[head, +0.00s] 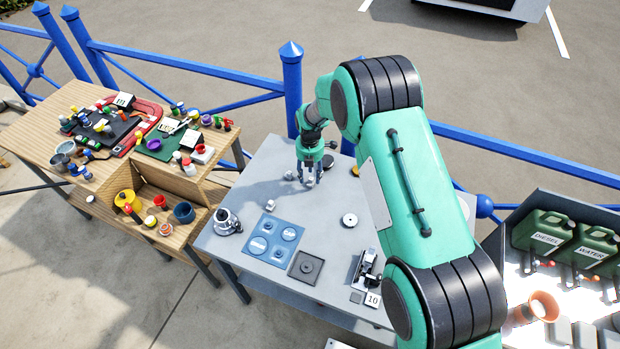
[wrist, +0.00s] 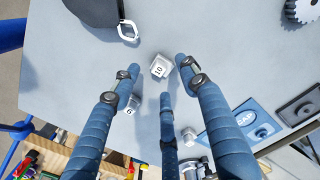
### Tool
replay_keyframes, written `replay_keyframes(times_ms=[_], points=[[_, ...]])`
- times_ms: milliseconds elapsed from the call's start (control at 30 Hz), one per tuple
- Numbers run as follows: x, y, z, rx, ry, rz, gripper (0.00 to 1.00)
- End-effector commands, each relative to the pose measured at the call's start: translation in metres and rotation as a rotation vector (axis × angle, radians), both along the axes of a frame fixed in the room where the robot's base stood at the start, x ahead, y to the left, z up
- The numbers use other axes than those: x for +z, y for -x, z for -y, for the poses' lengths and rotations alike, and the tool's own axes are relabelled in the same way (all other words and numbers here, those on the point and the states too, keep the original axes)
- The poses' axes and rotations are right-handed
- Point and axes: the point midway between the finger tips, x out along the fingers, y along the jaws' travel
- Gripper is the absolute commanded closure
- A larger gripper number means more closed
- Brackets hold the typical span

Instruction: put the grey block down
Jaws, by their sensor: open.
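A small grey block (wrist: 160,66) marked 10 rests on the grey table, between and slightly beyond my fingertips in the wrist view. My gripper (wrist: 157,76) is open, its blue fingers spread with gaps to the block. In the head view my gripper (head: 310,182) points down low over the back part of the table, and it mostly hides that block. A second small grey block (wrist: 132,104) with a number lies beside the left finger. A third (wrist: 189,136) lies further toward the blue panel.
The grey table (head: 325,245) carries a blue panel (head: 275,242), a dark square plate (head: 305,267), a round gear (head: 349,219) and a metal device (head: 228,222). A dark cylinder with a shackle (wrist: 128,30) stands close beyond the fingers. A cluttered wooden bench (head: 45,140) is at left.

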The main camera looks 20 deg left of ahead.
Motion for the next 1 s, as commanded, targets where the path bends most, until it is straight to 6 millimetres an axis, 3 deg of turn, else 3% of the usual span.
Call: replay_keyframes(times_ms=[500, 700, 1000], points=[[0.080, 0.000, 0.000, 0.000, -0.001, 0.001, 0.56], [0.093, 0.001, 0.000, 0.000, 0.000, 0.000, 0.56], [0.095, 0.001, 0.000, 0.000, 0.000, 0.000, 0.56]])
